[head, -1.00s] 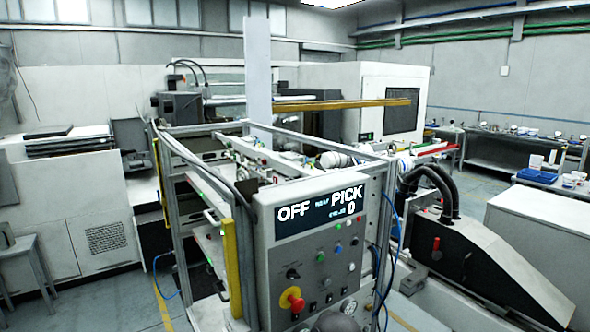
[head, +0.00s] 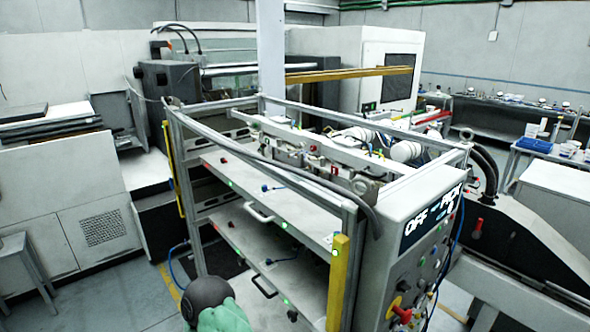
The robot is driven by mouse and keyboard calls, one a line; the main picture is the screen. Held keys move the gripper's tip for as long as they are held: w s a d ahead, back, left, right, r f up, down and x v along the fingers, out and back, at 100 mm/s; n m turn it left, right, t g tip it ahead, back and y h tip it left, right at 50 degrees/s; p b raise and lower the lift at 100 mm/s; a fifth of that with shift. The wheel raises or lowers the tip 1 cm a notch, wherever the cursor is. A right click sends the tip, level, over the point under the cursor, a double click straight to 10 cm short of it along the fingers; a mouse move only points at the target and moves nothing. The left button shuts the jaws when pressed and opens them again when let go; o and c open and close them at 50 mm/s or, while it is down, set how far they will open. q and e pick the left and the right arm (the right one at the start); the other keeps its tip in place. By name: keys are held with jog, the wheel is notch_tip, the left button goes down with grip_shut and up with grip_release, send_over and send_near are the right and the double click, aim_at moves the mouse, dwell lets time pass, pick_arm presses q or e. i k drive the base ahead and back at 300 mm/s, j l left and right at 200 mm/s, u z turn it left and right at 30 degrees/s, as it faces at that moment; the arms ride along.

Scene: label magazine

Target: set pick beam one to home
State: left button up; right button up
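The label magazine machine has an open metal frame (head: 215,103) and fills the middle of the head view. Inside its top, a pale beam (head: 300,133) with small fittings runs from back left toward front right. I cannot tell whether it is pick beam one, or its setting. The control panel (head: 402,268) is at the front right, seen at a steep angle. Its dark display (head: 432,217) reads OFF and PICK. Neither gripper can be made out. A dark rounded part and a green part at the bottom edge look like my own arm.
Two white shelves (head: 262,165) with handles and green lights sit in the machine's left side. A yellow guard strip (head: 338,285) stands at the front corner post. A red and yellow stop button (head: 402,313) is low on the panel. Grey floor (head: 120,285) is clear at the left.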

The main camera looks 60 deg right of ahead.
aim_at(345, 150)
jog(key=i+z, duration=0.2)
jog(key=i, duration=0.25)
jog(key=i+j+z, duration=0.15)
jog(key=i, duration=0.3)
jog(key=i+j+z, duration=0.2)
jog(key=i, duration=0.2)
jog(key=i+l+z, duration=0.1)
jog(key=i+z, duration=0.55)
jog(key=z, duration=0.3)
jog(key=i+j+z, duration=0.2)
jog(key=z, duration=0.25)
jog(key=i, duration=0.1)
